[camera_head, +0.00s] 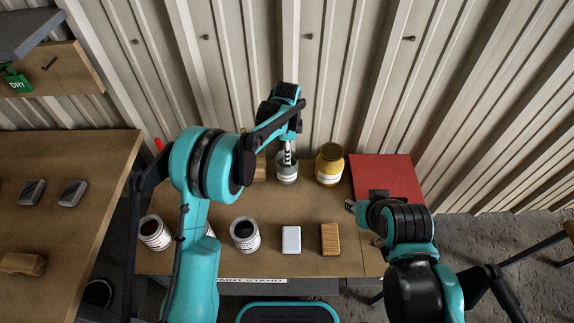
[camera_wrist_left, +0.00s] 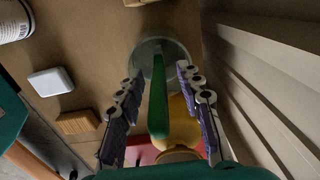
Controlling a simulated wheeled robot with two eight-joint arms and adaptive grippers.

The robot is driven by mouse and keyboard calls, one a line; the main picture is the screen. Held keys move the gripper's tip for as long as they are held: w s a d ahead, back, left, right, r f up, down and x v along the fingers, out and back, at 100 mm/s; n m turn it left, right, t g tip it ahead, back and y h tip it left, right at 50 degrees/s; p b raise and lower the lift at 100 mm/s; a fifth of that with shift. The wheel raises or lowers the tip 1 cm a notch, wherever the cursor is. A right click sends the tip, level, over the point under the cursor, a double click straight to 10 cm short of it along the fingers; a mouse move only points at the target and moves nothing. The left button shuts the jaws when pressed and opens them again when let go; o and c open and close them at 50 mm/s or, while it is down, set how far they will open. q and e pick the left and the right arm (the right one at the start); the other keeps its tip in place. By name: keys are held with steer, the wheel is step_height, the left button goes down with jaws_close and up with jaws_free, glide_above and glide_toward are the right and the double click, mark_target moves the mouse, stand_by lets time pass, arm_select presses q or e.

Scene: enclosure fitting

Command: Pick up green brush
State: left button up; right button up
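The green brush (camera_wrist_left: 159,100) stands in a round grey jar (camera_wrist_left: 165,55) in the left wrist view, its handle pointing up toward the camera. My left gripper (camera_wrist_left: 160,85) is open, with one finger on each side of the handle and visible gaps between. In the head view my left gripper (camera_head: 288,150) is directly above the grey jar (camera_head: 287,172) on the bench. The brush is hidden there behind the gripper and arm. My right gripper (camera_head: 352,206) is by the red panel's lower left corner, away from the jar; its finger opening is too small to tell.
A yellow jar (camera_head: 329,168) stands just right of the grey jar. A red panel (camera_head: 385,172) lies at the bench's right. A white block (camera_head: 291,239), a brown block (camera_head: 330,238) and paint cans (camera_head: 245,235) line the front. The corrugated wall (camera_head: 335,75) rises close behind.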

arm_select(q)
steer(key=shift+r, duration=0.1)
jaws_close()
